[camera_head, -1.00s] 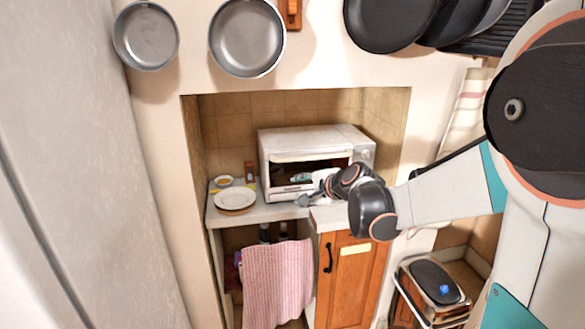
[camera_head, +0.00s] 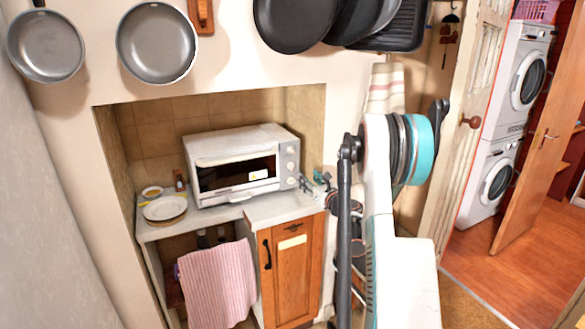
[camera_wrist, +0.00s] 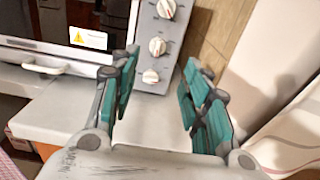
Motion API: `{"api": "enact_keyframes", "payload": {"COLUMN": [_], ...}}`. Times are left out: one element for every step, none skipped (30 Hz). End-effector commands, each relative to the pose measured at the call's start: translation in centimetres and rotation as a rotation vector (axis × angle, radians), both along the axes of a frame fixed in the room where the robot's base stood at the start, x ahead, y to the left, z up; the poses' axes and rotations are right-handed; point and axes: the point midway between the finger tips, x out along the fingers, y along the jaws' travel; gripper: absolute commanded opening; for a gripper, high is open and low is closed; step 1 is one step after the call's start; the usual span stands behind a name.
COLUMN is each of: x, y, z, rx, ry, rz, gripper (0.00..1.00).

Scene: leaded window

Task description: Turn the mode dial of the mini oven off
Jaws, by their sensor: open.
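The white mini oven (camera_head: 215,150) stands on the counter in the alcove. Its dark front window carries a yellow-and-white warning label. Three white dials run down its right-hand panel: top dial (camera_wrist: 166,8), middle dial (camera_wrist: 157,46) and bottom dial (camera_wrist: 150,76). I cannot tell which one is the mode dial, nor read their settings. My gripper (camera_wrist: 161,64) is open and empty, with its teal-padded fingers pointing at the panel. In the wrist view the middle and bottom dials show between the fingers. In the head view my gripper (camera_head: 313,184) is just right of the oven's front.
The counter (camera_head: 270,208) has a stack of plates (camera_head: 165,209) at its left. A pink cloth (camera_head: 218,282) hangs below, beside a wooden cabinet door (camera_head: 290,270). The alcove's right wall is close to my gripper. Pans hang above.

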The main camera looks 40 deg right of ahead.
Motion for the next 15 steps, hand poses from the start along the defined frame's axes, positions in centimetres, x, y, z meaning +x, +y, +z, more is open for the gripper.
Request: {"api": "enact_keyframes", "payload": {"x": [0.6,1.0,1.7,2.2,2.8,3.5,4.1,4.7,5.5,6.1,6.7,7.4,8.0,8.5,9.2], "y": [-0.1,-0.2,-0.3,-0.4,-0.5,-0.6,-0.8,-0.9,-1.1,-1.3,-1.4,-1.6,-1.7,-1.8,-2.0], "z": [-0.1,-0.1,-0.1,-0.2,-0.2,-0.2,-0.2,-0.2,-0.2,-0.2,-0.2,-0.2,-0.2,-0.2,-0.2], "rx": [-0.001,-0.002,-0.002,-0.003,-0.003,-0.003,-0.004,-0.004,-0.004,-0.004,-0.004,-0.005,-0.005,-0.005,-0.005], "ry": [0.0,0.0,0.001,0.002,0.002,0.002,0.002,0.002,0.002,0.002,0.002,0.002,0.002,0.002,0.002], "rz": [0.002,0.002,0.003,0.003,0.004,0.004,0.004,0.003,0.003,0.004,0.004,0.004,0.004,0.004,0.003], "gripper": [0.43,0.43,0.43,0.43,0.43,0.43,0.43,0.43,0.43,0.43,0.43,0.43,0.43,0.43,0.43]}}
